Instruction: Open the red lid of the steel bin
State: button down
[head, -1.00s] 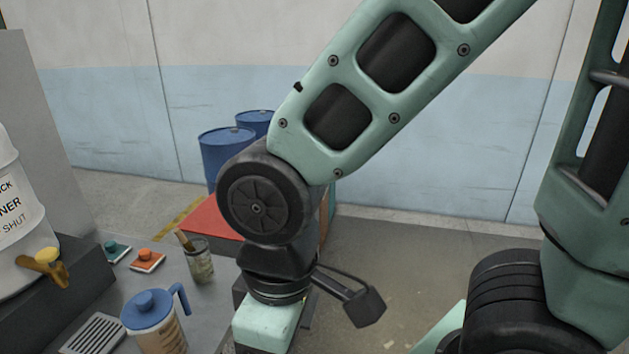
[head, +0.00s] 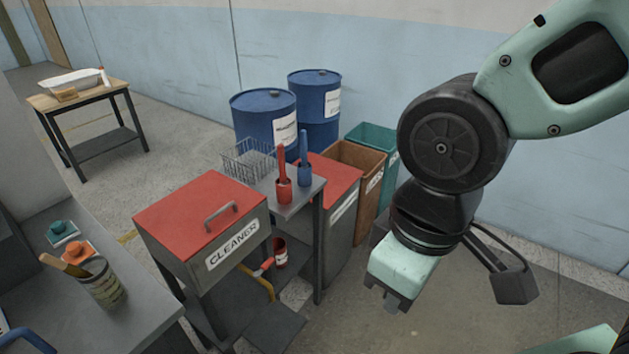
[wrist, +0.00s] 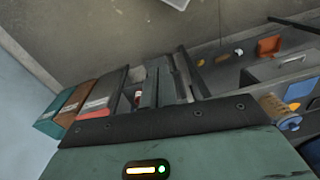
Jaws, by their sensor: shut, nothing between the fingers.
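A grey metal bin with a flat red lid (head: 332,172) stands behind a small side table, beside a brown bin. Its lid lies closed. Nearer, a grey metal box labelled CLEANER (head: 232,252) has a closed red lid (head: 195,213) with a grey bar handle (head: 221,216). Both bodies look like steel. My gripper (head: 393,303) is shut and empty, pointing down to the right of both and touching neither. In the wrist view my gripper's fingers (wrist: 165,75) point away among the bins, partly hidden by its housing.
The brown bin (head: 354,160) and a teal bin (head: 376,139) continue the row. Blue drums (head: 262,120) stand behind. The side table (head: 308,190) carries a wire basket and red and blue tools. A grey workbench (head: 95,310) fills the lower left. Floor at right is open.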

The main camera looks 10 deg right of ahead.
aim_at(340, 177)
jog(key=i+l+u, duration=0.3)
jog(key=i+l, duration=0.2)
jog(key=i, duration=0.15)
jog(key=i+l+u, duration=0.3)
jog(key=i+l, duration=0.35)
jog(key=i+l+u, duration=0.3)
jog(key=i+l, duration=0.25)
jog(key=l, duration=0.25)
